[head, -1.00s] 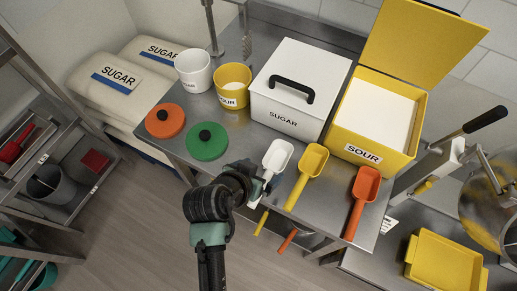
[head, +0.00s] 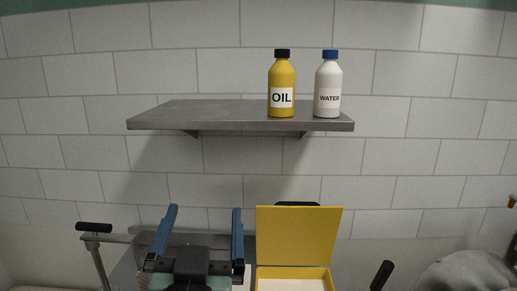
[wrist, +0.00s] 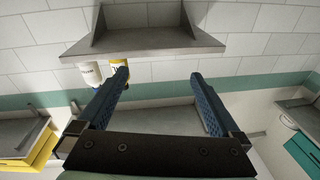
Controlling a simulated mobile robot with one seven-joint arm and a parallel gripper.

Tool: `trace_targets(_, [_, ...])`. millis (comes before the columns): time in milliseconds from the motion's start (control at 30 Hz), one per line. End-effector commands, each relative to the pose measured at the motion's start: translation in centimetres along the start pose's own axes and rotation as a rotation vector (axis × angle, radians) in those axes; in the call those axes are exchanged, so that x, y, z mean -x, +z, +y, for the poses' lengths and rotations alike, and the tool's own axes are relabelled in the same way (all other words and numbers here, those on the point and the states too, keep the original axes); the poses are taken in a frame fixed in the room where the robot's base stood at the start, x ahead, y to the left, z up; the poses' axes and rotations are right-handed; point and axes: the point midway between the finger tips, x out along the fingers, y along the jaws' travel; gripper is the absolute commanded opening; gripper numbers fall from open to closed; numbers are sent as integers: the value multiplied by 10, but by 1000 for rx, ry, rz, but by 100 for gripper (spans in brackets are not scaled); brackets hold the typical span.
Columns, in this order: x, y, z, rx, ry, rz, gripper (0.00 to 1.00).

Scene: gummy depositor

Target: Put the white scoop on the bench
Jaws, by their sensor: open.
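The white scoop is not in view in the head view or the wrist view. My gripper (head: 205,209) is raised in front of the wall at the lower left of the head view. Its two blue fingers are spread wide with nothing between them. The wrist view also shows my gripper (wrist: 158,75) open and empty. A grey metal surface (head: 124,276) shows behind and beside my gripper; I cannot tell for sure that it is the bench.
A wall shelf (head: 200,114) holds a yellow oil bottle (head: 282,88) and a white water bottle (head: 328,88), above my gripper in the picture. A yellow bin's raised lid (head: 298,235) stands right of my gripper. A black-handled lever (head: 94,228) is at left.

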Motion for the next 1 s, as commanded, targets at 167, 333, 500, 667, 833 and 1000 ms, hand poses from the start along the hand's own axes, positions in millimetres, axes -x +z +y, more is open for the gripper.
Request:
trace_targets(167, [39,-161,29,65,8,418,100])
trace_targets(333, [84,-238,39,126,23,650,100])
trace_targets(500, [100,-257,41,147,29,718,100])
trace_targets(667, [100,-257,41,146,28,716,100])
trace_targets(833, [99,-256,40,145,28,714,100])
trace_targets(1000, [99,-256,40,144,28,713,100])
